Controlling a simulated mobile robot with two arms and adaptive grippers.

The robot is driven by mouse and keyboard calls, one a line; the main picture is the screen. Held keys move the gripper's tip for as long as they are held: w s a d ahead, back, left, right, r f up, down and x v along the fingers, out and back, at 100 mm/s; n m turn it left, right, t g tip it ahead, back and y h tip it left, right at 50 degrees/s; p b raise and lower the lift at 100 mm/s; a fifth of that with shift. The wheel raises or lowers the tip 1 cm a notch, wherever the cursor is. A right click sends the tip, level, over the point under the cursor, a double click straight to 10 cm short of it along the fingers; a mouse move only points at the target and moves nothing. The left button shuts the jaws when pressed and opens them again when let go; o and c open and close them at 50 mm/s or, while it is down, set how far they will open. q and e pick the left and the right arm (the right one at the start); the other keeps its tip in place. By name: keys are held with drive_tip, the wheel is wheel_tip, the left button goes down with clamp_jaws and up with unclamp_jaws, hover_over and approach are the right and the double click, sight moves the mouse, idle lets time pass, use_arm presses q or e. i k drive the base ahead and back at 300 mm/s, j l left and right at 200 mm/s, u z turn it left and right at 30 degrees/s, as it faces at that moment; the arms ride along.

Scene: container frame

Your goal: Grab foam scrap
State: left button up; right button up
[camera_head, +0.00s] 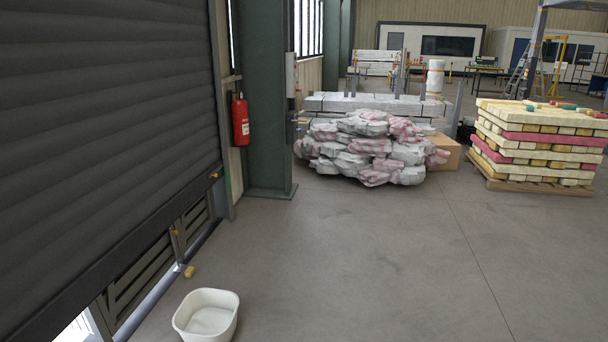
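A small yellow piece (189,271), which looks like a foam scrap, lies on the floor beside the base of the shutter door, at the lower left of the head view. It is too small to make out its exact shape. A white open tub (208,318) stands on the floor just in front of it and a little to the right. The part of the tub that shows looks empty. Neither of my grippers is in view.
A dark roller shutter (110,130) fills the left side, partly raised above a slatted frame. A green column (265,100) and a red fire extinguisher (240,120) stand beyond. A heap of grey and pink wrapped bundles (370,150) and a pallet stack (540,140) lie farther back. The floor at centre and right is clear.

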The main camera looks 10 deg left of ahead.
sight(190, 271)
drive_tip(key=i+u, duration=0.25)
drive_tip(key=i, duration=0.2)
drive_tip(key=i+u, duration=0.25)
drive_tip(key=i, duration=0.25)
drive_tip(key=i+l+u, duration=0.25)
drive_tip(key=i, duration=0.2)
drive_tip(key=i+l+u, duration=0.3)
drive_tip(key=i, duration=0.15)
drive_tip(key=i+u, duration=0.3)
drive_tip(key=i+l+z, duration=0.35)
drive_tip(key=l, duration=0.3)
drive_tip(key=i+l+z, duration=0.5)
drive_tip(key=i+l, duration=0.15)
drive_tip(key=i, duration=0.15)
drive_tip(key=i+l+z, duration=0.1)
drive_tip(key=i+l, duration=0.15)
drive_tip(key=i, duration=0.25)
drive_tip(key=i+l+z, duration=0.15)
drive_tip(key=i, duration=0.35)
drive_tip(key=i+j+u, duration=0.1)
drive_tip(key=i+u, duration=0.45)
drive_tip(key=u, duration=0.3)
drive_tip(key=i+l+u, duration=0.1)
drive_tip(key=i+u, duration=0.3)
drive_tip(key=i+l+u, duration=0.15)
drive_tip(key=u, duration=0.3)
